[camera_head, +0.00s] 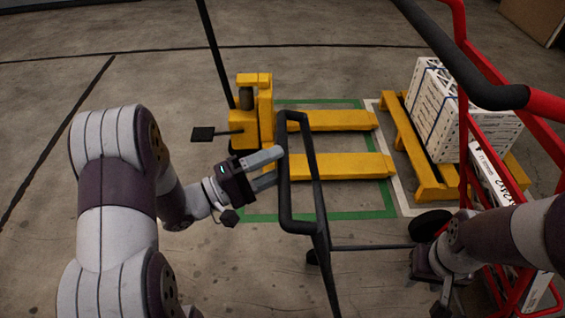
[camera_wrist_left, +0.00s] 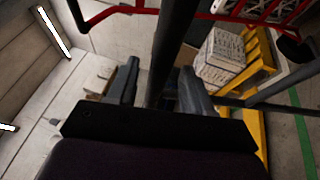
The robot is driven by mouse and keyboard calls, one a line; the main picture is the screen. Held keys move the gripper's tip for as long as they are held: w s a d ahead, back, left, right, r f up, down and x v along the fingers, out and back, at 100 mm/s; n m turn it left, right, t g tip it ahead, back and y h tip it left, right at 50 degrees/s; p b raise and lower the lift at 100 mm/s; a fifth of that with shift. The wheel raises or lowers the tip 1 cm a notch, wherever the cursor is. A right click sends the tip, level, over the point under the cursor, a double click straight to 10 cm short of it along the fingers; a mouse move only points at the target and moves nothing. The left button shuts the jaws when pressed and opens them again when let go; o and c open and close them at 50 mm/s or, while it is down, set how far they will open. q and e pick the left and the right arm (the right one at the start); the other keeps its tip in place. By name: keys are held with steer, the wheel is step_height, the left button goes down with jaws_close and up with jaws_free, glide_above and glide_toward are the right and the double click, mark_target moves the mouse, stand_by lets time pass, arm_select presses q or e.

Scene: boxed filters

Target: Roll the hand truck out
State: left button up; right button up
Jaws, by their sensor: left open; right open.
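A red tubular frame (camera_head: 464,135) with black grips, which looks like the hand truck, stands at the right of the head view. A black tubular frame with a looped handle (camera_head: 284,200) stands at the middle; I cannot tell whether it joins the red one. My left gripper (camera_head: 272,168) is open at the upright of this loop. In the left wrist view, the black tube (camera_wrist_left: 172,50) passes between the open fingers of the left gripper (camera_wrist_left: 160,92). My right gripper (camera_head: 445,297) is open, low beside the red frame; its fingertips are partly hidden.
A yellow pallet jack (camera_head: 258,112) stands within green floor lines behind the black handle. A yellow pallet (camera_head: 430,186) bears white boxed filters (camera_head: 432,105) behind the red frame. A black wheel (camera_head: 430,224) is near my right gripper. Concrete floor at the left is clear.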

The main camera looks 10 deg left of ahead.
arm_select(q)
steer(key=shift+x, duration=1.15)
jaws_close()
steer(key=shift+a, duration=0.1)
